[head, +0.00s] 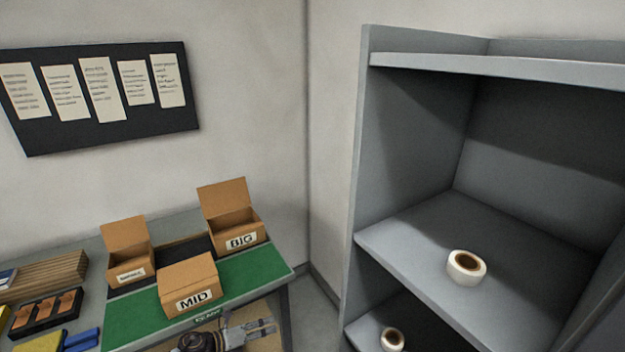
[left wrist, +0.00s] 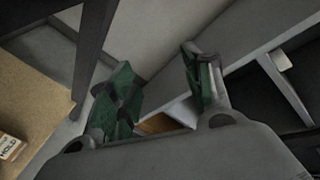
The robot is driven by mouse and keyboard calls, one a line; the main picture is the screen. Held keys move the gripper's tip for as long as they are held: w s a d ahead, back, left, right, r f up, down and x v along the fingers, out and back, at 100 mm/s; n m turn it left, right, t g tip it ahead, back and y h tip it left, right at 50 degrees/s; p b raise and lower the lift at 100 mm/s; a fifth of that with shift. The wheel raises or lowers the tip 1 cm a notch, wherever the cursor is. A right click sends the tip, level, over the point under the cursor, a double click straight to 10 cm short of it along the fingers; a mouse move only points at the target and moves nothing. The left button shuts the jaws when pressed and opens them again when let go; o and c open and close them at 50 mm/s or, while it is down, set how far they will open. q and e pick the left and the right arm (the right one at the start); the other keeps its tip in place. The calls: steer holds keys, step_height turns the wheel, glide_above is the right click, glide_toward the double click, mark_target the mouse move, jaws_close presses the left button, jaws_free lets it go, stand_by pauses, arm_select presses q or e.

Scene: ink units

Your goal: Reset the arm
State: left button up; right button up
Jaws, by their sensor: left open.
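My left gripper (head: 262,328) shows at the bottom of the head view, in front of the green mat's front edge and pointing right. In the left wrist view its two green-padded fingers (left wrist: 162,92) stand apart with nothing between them. My right gripper is in neither view.
A table with a green mat (head: 245,283) holds three cardboard boxes, marked BIG (head: 235,220), MID (head: 188,284) and a smaller one (head: 130,255). A grey shelf unit (head: 405,215) at right holds a white roll (head: 466,267); another roll (head: 392,339) sits lower.

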arm_select(q)
steer(key=s+a+f+n+y, duration=0.3)
steer(key=s+a+f+n, duration=0.15)
steer(key=f+n, duration=0.35)
steer(key=s+a+f+n+t+y, duration=0.1)
steer(key=s+a+f+n+y, duration=0.2)
steer(key=s+f+n, duration=0.5)
steer(key=s+a+f+n+y, duration=0.25)
steer(key=a+f+n, duration=0.2)
steer(key=f, duration=0.55)
steer(key=s+f+n+g+y, duration=0.1)
steer(key=s+f+n, duration=0.3)
steer(key=s, duration=0.8)
steer(key=s+d+f+n+g+y, duration=0.1)
steer(key=s+f+n+g, duration=0.3)
steer(key=s, duration=0.7)
steer(key=s+f+n+g+y, duration=0.1)
steer(key=s+f+n+g, duration=0.2)
steer(key=s, duration=0.9)
step_height(320, 180, down, 4)
steer(key=shift+s+d+f+n, duration=0.2)
steer(key=shift+s+d+n, duration=0.15)
steer(key=shift+n, duration=0.7)
